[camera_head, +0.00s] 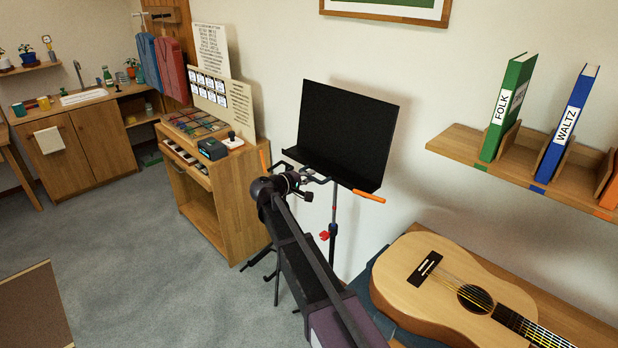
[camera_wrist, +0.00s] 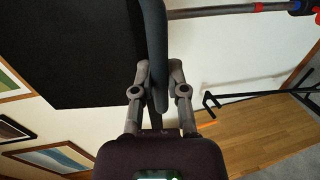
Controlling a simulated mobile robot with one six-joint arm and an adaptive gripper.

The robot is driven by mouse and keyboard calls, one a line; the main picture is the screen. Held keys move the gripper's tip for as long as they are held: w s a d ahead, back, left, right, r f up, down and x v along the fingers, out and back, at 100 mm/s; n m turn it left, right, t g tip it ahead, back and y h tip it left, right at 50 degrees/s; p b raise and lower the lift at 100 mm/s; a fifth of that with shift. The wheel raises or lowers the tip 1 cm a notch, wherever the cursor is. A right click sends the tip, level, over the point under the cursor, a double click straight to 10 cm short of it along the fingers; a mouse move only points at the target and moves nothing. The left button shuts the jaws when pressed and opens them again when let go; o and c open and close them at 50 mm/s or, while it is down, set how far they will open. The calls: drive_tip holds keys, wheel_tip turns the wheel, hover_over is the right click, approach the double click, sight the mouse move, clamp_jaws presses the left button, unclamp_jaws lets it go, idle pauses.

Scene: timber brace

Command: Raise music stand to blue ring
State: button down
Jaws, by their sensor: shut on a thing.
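The music stand has a tilted black desk (camera_head: 345,130) on a thin upright pole (camera_head: 333,212), with a red knob (camera_head: 324,235) on the pole's side. An orange-ended bar (camera_head: 368,196) sticks out under the desk. My gripper (camera_head: 305,182) is just below the desk's lower left part. In the wrist view my gripper (camera_wrist: 158,92) is shut on a dark bar of the stand (camera_wrist: 156,40), beside the black desk (camera_wrist: 75,50). The pole (camera_wrist: 215,12) runs off to the right there, with small blue (camera_wrist: 294,6) and red marks at its far end.
A guitar (camera_head: 440,275) lies on a wooden bench close to the right of the stand. A wooden cabinet (camera_head: 205,205) with cards and small items stands to the left. A shelf (camera_head: 465,146) with green and blue binders is at the right. Grey floor (camera_head: 130,250) at left is clear.

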drive_tip(key=shift+r, duration=0.25)
drive_tip(key=c, duration=0.6)
unclamp_jaws()
drive_tip(key=shift+c, duration=0.2)
drive_tip(key=shift+f, duration=0.25)
